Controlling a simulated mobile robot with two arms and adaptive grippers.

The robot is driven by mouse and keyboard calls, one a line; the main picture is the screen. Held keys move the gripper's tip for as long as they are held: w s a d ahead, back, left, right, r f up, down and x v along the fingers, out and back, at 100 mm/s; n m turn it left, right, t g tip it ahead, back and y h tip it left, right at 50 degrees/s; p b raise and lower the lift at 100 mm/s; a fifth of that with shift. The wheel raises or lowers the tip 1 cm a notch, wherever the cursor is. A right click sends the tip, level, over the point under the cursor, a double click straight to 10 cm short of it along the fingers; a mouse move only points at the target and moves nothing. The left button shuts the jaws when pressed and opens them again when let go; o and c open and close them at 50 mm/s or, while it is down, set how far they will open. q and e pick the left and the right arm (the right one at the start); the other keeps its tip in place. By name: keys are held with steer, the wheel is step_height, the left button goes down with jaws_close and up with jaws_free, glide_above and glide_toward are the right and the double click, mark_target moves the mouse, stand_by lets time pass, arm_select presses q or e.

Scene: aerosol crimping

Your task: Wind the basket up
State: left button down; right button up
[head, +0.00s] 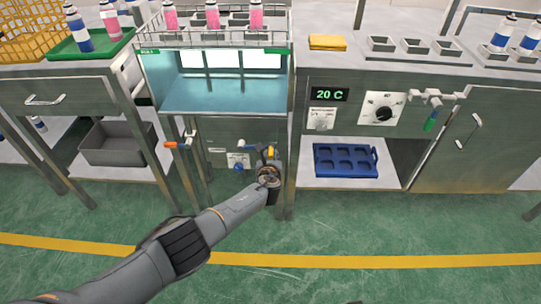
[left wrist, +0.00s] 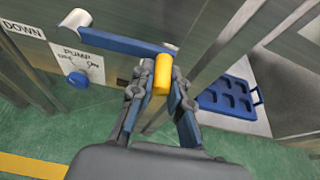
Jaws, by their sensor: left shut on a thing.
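The winding crank (head: 250,144) is on the front of the water bath, with a blue arm and a yellow grip. In the left wrist view, its blue arm (left wrist: 125,36) runs from a pale hub at upper left to the yellow grip (left wrist: 163,72). My left gripper (head: 269,166) is shut on this grip; its two fingers (left wrist: 160,92) flank it in the left wrist view. The wire basket (head: 222,40) holds pink cans (head: 211,17) upright and shows above the tank window (head: 222,95), which has bluish water. My right gripper is not in view.
A pump knob (left wrist: 77,79) and a "DOWN" label (left wrist: 22,29) are left of the crank. An orange-handled lever (head: 178,144) is farther left. A blue tray (head: 345,160) lies on the right lower shelf. The green floor in front is clear.

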arm_select(q)
steer(key=shift+d, duration=0.2)
steer(key=c, duration=1.3)
jaws_free()
steer(key=shift+w, duration=0.1)
steer(key=shift+f, duration=0.1)
steer(key=shift+a, duration=0.15)
steer(key=shift+s, duration=0.65)
steer(key=v, duration=1)
steer(key=shift+s+r, duration=0.25)
steer(key=shift+r, duration=0.15)
